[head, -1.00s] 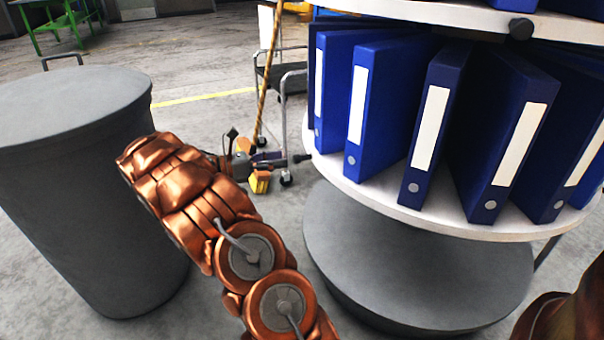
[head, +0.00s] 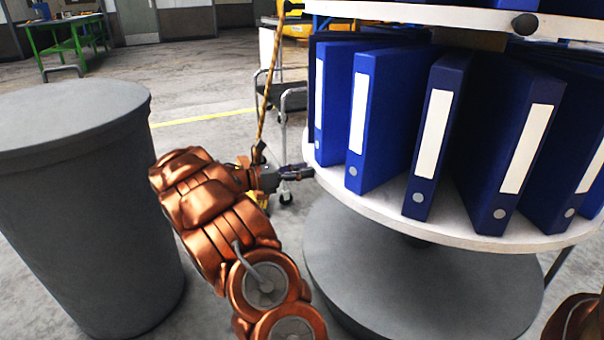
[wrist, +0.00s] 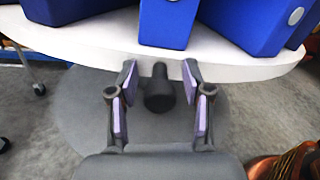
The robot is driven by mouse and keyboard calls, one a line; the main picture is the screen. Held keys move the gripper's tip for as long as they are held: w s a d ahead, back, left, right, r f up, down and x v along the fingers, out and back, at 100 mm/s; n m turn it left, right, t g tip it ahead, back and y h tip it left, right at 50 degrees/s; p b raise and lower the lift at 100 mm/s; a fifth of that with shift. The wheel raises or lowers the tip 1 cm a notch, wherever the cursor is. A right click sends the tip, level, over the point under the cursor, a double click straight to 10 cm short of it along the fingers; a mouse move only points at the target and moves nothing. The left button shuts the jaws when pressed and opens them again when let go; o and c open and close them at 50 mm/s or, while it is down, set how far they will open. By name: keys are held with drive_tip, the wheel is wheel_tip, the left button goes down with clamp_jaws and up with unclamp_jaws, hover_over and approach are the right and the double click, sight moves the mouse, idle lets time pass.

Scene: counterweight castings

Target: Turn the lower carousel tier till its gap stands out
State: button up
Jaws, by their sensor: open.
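The lower carousel tier (head: 440,232) is a white round shelf with blue binders (head: 437,140) standing on it, white labels outward. Small wedges of space show between binders; I cannot pick out one empty place as the gap. My gripper (head: 303,171) is at the tier's left edge in the head view. In the wrist view, its open fingers (wrist: 158,74) straddle a dark knob (wrist: 160,92) at the rim of the tier (wrist: 225,62). Space shows between the knob and both purple pads. The gripper hides the knob in the head view.
The upper tier (head: 400,13) carries its own dark knob (head: 524,24). A grey round base (head: 400,270) is below the lower tier. A large grey bin (head: 85,210) stands left of my arm. A cart (head: 290,100) is behind my gripper.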

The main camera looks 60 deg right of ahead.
clamp_jaws()
idle(0.4)
